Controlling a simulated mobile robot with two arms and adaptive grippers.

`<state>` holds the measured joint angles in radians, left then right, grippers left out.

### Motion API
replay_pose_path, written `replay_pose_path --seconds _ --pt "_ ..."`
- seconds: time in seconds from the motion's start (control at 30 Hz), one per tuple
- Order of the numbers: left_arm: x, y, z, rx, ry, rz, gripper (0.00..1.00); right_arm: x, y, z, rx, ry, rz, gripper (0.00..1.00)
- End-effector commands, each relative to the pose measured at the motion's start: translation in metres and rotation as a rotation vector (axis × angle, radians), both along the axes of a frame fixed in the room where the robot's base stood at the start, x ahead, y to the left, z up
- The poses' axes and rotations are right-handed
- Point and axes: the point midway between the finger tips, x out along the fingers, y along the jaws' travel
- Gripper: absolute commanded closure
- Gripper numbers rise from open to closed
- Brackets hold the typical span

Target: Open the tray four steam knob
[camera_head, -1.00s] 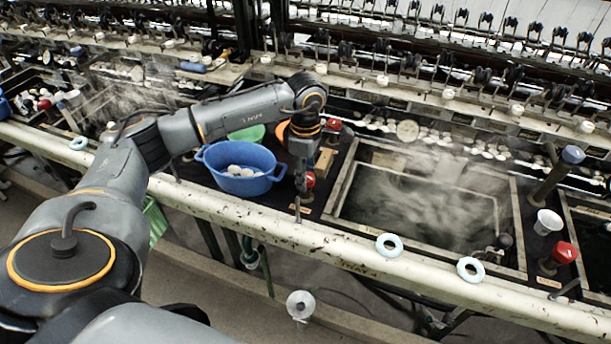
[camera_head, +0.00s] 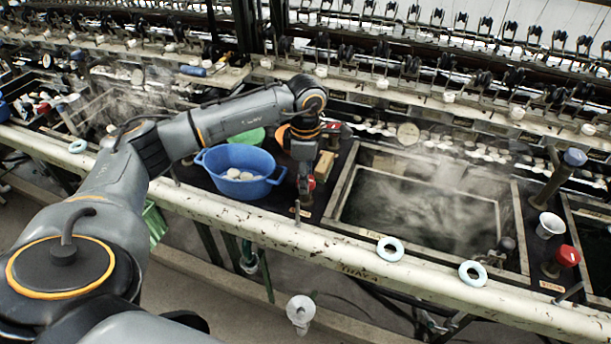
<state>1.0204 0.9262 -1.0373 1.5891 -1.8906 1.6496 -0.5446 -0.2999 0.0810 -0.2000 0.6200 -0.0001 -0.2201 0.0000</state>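A red knob (camera_head: 311,184) stands at the left front corner of a steaming basin (camera_head: 345,190), above a front rail label that seems to read TRAY 4. My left gripper (camera_head: 304,190) points down right at this knob and hides most of it. Its fingers are dark and small, so I cannot tell whether they are open or closed on the knob. Another red knob (camera_head: 567,256) stands at the right, beyond the basin. My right gripper is not in view.
A blue tub (camera_head: 240,160) with pale cocoons stands just left of my gripper. A wooden block (camera_head: 325,164) and another red-topped fitting (camera_head: 332,128) are close behind it. Pale rings (camera_head: 390,249) lie on the front rail (camera_head: 440,280). A white cup (camera_head: 550,224) stands at the right.

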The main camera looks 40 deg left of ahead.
Motion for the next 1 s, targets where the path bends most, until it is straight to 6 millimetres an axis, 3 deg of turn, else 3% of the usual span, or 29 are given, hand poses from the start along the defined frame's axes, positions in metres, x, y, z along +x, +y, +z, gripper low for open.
replay_pose_path --seconds 0.1,0.47,1.0 --pt "0.000 0.000 0.000 0.000 -0.001 0.000 0.35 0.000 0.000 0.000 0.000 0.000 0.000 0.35" --pt "0.000 0.000 0.005 0.000 -0.001 -0.001 0.35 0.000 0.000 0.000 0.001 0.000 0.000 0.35" --pt "0.001 0.000 0.105 0.000 -0.004 -0.001 0.35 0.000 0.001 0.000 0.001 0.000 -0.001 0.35"
